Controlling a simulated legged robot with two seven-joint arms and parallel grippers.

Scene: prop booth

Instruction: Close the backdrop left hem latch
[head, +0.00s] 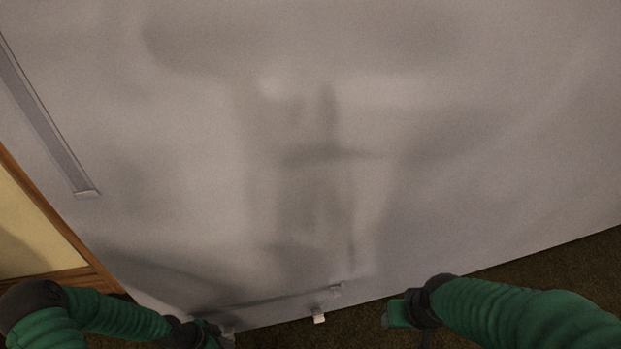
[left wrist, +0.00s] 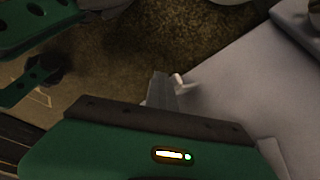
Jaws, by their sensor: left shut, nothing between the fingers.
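The backdrop (head: 450,130) is a large pale grey, softly creased sheet that fills most of the head view. A small white latch-like piece (head: 318,315) sticks out at its bottom hem, with a smaller pale fitting (head: 336,287) just above. My left gripper (head: 222,338) is low at the left of that piece, apart from it, and shut with nothing in it. In the left wrist view its grey fingers (left wrist: 160,88) are together, close beside a small white piece (left wrist: 180,82); contact is unclear. My right gripper (head: 395,314) is right of the latch-like piece; its jaws are unclear.
Dark brown carpet (head: 560,275) lies below the hem. A wood-framed yellow panel (head: 35,235) stands at the left edge. A long grey strip (head: 45,120) runs down the backdrop's upper left. The hem between my grippers is mostly clear apart from the small white piece.

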